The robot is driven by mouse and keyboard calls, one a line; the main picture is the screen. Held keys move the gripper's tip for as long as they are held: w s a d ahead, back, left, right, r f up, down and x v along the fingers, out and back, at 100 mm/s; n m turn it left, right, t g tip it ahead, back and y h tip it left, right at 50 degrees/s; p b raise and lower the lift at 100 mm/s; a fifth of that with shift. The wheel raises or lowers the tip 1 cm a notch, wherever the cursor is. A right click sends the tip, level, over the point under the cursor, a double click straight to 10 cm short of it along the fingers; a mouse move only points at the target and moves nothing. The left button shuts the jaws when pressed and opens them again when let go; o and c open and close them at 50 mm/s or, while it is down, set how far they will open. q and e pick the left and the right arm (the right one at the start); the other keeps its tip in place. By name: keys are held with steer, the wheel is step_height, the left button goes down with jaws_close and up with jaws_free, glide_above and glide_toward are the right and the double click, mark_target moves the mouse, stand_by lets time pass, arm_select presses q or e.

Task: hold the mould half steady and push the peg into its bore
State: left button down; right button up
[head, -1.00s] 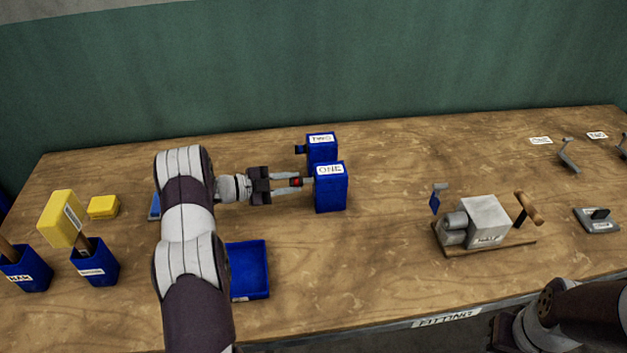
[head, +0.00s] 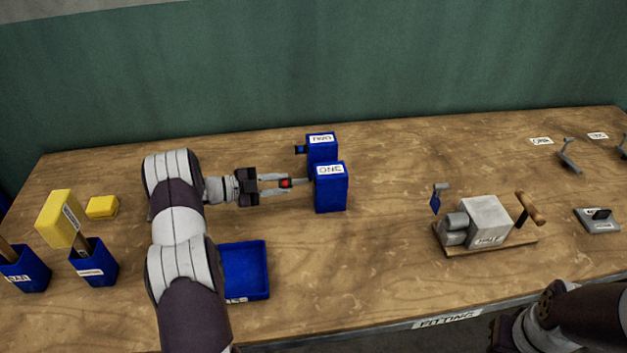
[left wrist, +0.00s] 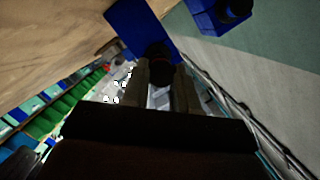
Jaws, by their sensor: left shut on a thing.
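The grey mould half (head: 489,218), labelled HALF, sits on a wooden board with a wooden handle at the right of the bench. Two grey cylinders stick out on its left side. My left gripper (head: 283,184) is shut on a red-banded peg (head: 286,183), level, just left of the blue block ONE (head: 330,188). The peg's grey end reaches to the block's left side; whether it is still inside is unclear. In the left wrist view a dark round end (left wrist: 158,62) shows between the fingers, before a blue block (left wrist: 142,28). My right gripper's fingers are out of view.
Blue block TWO (head: 322,146) stands behind ONE, a blue-headed peg (head: 300,149) in its left side. An empty blue tray (head: 246,268) lies by my left arm. Blue holders and a yellow mallet head (head: 62,217) stand left.

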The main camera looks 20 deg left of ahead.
arm_select(q)
steer(key=shift+a, duration=0.1)
stand_by(0.3)
steer(key=v, duration=0.1)
steer(key=b+v, duration=0.1)
steer(key=v, duration=0.1)
steer(key=shift+a+f, duration=0.25)
steer(key=shift+a, duration=0.25)
